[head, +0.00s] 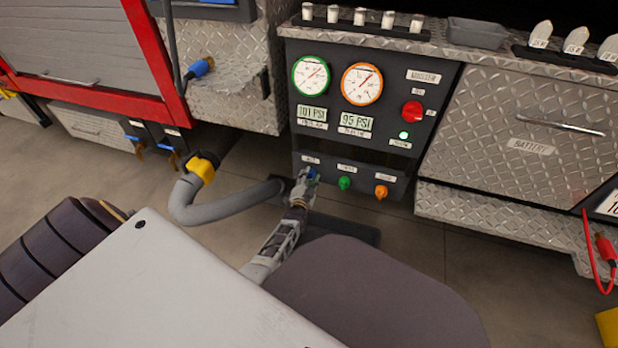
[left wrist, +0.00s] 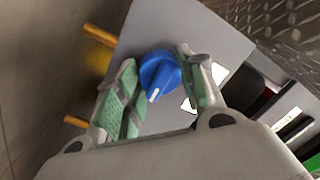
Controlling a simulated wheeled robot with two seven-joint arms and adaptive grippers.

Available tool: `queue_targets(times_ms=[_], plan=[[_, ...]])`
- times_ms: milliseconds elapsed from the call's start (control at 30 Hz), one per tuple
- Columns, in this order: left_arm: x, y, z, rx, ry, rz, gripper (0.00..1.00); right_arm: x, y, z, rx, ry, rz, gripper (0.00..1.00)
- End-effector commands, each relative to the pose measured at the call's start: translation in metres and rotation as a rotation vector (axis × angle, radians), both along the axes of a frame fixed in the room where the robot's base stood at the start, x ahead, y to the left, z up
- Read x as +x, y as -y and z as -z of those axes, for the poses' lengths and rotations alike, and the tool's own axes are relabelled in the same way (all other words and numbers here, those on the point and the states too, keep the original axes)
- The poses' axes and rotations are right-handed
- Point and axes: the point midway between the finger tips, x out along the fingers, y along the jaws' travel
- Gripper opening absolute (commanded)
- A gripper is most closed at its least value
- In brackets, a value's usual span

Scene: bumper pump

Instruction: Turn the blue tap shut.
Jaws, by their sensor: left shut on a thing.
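The blue tap (head: 312,173) is at the lower left of the dark pump panel, beside the green tap (head: 344,183) and the orange tap (head: 382,192). My left gripper (head: 304,183) reaches up to it from below and partly hides it. In the left wrist view the blue tap (left wrist: 160,72) is a round knob with a white pointer mark, held between the two green-padded fingers of the left gripper (left wrist: 160,88). The gripper is shut on it. My right gripper is not in view.
The panel has a green-rimmed gauge (head: 311,76), an orange-rimmed gauge (head: 362,84) and a red knob (head: 412,111). A thick grey hose (head: 220,210) with a yellow coupling (head: 202,168) curves just left of my left gripper. A battery drawer (head: 530,130) is to the right.

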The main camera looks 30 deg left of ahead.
Motion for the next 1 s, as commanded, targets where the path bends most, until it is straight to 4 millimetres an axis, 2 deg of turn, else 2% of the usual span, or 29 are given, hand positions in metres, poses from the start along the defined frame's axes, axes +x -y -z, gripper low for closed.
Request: queue_targets(times_ms=[467,1000], plan=[[0.000,0.000,-0.002,-0.118,0.028,0.001,0.15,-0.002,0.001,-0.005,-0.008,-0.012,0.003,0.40],[0.000,-0.001,-0.003,-0.510,0.123,0.002,0.15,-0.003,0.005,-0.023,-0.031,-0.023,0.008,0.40]])
